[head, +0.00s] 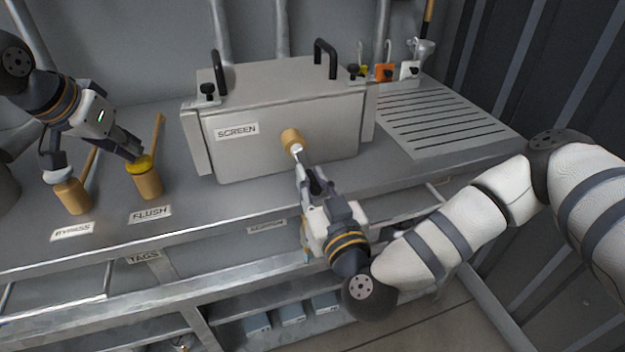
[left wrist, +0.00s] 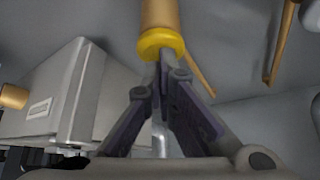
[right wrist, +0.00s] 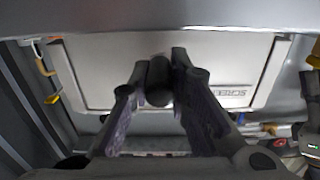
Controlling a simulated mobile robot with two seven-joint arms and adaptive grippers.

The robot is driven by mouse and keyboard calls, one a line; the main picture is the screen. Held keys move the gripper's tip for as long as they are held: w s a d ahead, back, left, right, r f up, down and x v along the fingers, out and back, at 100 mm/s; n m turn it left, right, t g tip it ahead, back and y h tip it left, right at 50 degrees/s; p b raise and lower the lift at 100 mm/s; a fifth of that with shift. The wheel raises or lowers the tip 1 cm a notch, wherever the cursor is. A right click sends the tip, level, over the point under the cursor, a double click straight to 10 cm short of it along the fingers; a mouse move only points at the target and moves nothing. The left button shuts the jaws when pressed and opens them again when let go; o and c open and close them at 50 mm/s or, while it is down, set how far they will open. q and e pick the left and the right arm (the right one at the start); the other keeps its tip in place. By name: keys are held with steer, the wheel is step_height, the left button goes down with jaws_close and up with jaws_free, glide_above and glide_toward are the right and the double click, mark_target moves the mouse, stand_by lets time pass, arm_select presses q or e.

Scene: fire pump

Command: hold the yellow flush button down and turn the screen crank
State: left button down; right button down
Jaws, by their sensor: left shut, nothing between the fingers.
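The yellow flush button (head: 139,164) caps a brass post behind the FLUSH label. My left gripper (head: 138,156) is shut and empty, with its fingertips at the button's top. In the left wrist view, the closed fingertips (left wrist: 166,68) meet the yellow button (left wrist: 158,42); how far it is pressed I cannot tell. The screen crank (head: 296,150) has a brass hub on the front of the SCREEN box. My right gripper (head: 308,178) is at the crank, below the hub. In the right wrist view its fingers close around the dark crank handle (right wrist: 159,82).
The grey SCREEN box (head: 300,110) stands on the metal bench, with black handles on its lid. A BYPASS post (head: 71,195) stands left of the flush post, and wooden levers rise beside both. A slotted drain plate (head: 440,120) lies to the right.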

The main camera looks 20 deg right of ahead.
steer(key=shift+a+m, duration=0.15)
steer(key=shift+m, duration=0.15)
steer(key=m, duration=0.1)
steer(key=a+m, duration=0.1)
steer(key=m, duration=0.1)
steer(key=shift+a+f+m, duration=0.1)
steer(key=shift+a+m, duration=0.05)
steer(key=shift+m, duration=0.15)
steer(key=m, duration=0.1)
steer(key=a+m, duration=0.1)
steer(key=shift+m, duration=0.3)
steer(key=m, duration=0.2)
steer(key=a+m, duration=0.1)
steer(key=m, duration=0.1)
steer(key=shift+a+r, duration=0.15)
steer(key=shift+r, duration=0.25)
steer(key=shift+a+r+m, duration=0.15)
steer(key=shift+r+m, duration=0.05)
steer(key=shift+m, duration=0.4)
steer(key=shift+a+r+m, duration=0.15)
steer(key=shift+m, duration=0.45)
